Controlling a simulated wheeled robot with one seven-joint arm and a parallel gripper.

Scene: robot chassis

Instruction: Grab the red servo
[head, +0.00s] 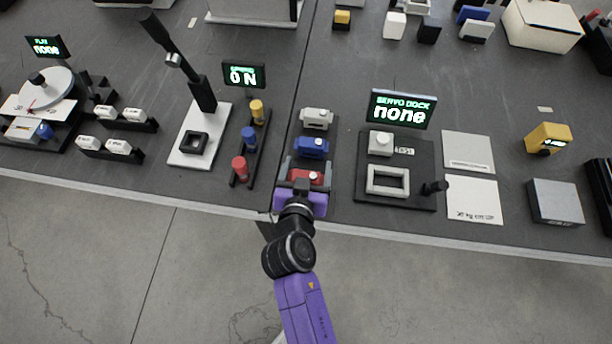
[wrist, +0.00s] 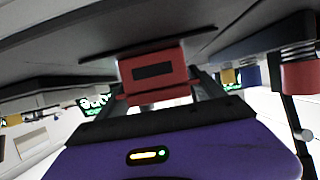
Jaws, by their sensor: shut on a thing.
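The red servo (head: 308,178) is the nearest of a row of three servos on a dark strip near the table's front edge. Behind it are a blue servo (head: 311,147) and a white servo (head: 316,118). My gripper (head: 306,172) is shut on the red servo, with one finger on either side. In the wrist view the red servo (wrist: 153,73) sits between the fingers, its dark label facing the camera. The wrist view appears upside down, and the servo looks close to or touching the dark strip; I cannot tell if it is lifted.
A stand with red (head: 240,169), blue and yellow cylinders is just left of the gripper. The servo dock (head: 407,203), with a white frame and a sign reading "none", is to the right. White plates (head: 473,200) and a grey box (head: 555,202) lie farther right.

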